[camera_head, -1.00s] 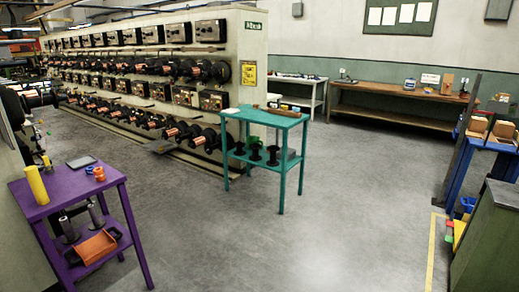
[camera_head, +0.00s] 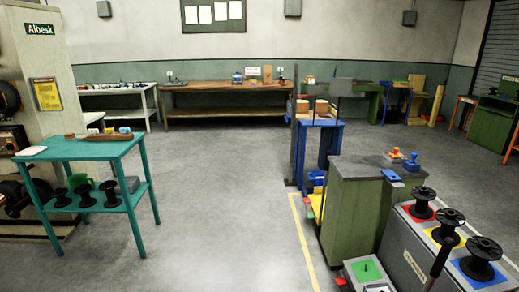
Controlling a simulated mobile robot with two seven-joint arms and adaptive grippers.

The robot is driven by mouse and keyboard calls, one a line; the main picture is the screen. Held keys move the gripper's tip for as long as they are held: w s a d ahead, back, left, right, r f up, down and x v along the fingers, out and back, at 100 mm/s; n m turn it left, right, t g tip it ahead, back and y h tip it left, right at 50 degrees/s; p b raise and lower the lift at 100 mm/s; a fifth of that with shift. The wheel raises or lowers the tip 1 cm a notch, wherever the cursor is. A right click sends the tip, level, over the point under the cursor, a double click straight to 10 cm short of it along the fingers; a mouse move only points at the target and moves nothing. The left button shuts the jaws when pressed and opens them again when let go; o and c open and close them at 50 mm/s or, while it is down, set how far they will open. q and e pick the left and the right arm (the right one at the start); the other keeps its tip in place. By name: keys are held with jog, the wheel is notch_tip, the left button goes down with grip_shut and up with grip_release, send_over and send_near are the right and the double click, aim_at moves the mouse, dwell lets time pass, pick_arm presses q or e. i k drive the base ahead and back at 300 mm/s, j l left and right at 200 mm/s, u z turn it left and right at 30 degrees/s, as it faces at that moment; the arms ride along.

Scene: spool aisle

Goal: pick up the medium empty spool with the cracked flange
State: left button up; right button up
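Three empty black spools stand upright on a grey stand (camera_head: 415,255) at the lower right: one on a red square (camera_head: 422,197), one on a yellow square (camera_head: 447,223), one on a blue square (camera_head: 481,256). Smaller-looking black spools (camera_head: 85,197) stand on the lower shelf of the teal table (camera_head: 75,150) at left. I cannot make out a cracked flange on any of them, nor tell which is medium. Neither of my grippers is in view.
A green cabinet (camera_head: 345,215) stands beside the grey stand, with a blue table (camera_head: 318,130) behind it. A yellow floor line (camera_head: 302,240) runs along their left. A wooden bench (camera_head: 225,97) lines the back wall. Open floor (camera_head: 220,190) fills the middle.

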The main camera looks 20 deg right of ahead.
aim_at(450, 218)
jog(key=i+z, duration=0.35)
jog(key=i, duration=0.4)
jog(key=i+j+z, duration=0.1)
jog(key=i+z, duration=0.3)
jog(key=i, duration=0.35)
jog(key=i+z, duration=0.4)
jog(key=i+j+z, duration=0.2)
jog(key=z, duration=0.15)
jog(key=i+j+z, duration=0.25)
jog(key=z, duration=0.15)
jog(key=i, duration=0.1)
